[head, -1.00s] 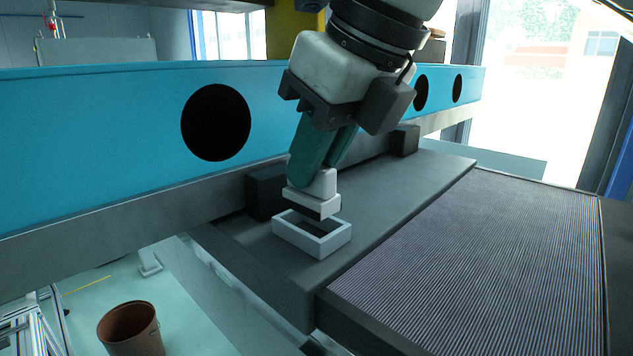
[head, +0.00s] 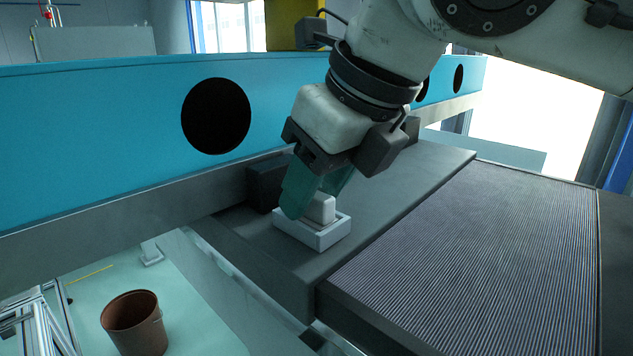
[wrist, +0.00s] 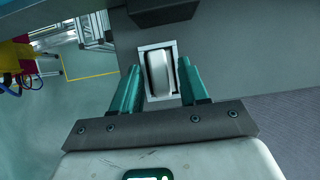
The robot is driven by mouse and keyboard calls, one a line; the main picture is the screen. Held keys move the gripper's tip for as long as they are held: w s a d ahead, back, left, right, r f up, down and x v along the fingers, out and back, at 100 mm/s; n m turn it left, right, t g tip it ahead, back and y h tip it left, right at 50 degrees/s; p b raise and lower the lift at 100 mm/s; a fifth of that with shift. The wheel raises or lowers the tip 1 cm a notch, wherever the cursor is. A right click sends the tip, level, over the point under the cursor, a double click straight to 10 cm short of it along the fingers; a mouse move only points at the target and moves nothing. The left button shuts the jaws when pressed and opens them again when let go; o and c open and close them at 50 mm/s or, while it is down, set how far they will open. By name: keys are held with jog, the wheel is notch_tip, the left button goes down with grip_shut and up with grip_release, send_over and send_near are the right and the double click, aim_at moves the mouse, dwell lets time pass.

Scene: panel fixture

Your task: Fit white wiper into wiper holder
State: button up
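The white wiper (head: 321,207) sits in the wiper holder (head: 314,238), a pale rectangular frame on the grey ledge. Its rounded grip part stands up above the rim. In the wrist view the wiper (wrist: 161,75) lies inside the frame of the holder (wrist: 146,91); its lower part is hidden, so I cannot tell how deep it sits. My gripper (head: 314,198) is open, its teal fingers spread on either side of the wiper. In the wrist view my gripper (wrist: 159,68) shows gaps between the fingers and the wiper.
A dark block (head: 264,185) stands behind the holder, close to the fingers. A blue beam (head: 110,150) with round black holes runs behind the ledge. A ribbed dark panel (head: 480,260) lies to the right. A brown bin (head: 134,325) stands on the floor below left.

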jog(key=b+v, duration=0.1)
jog(key=v, duration=1.1)
jog(key=shift+s, duration=0.1)
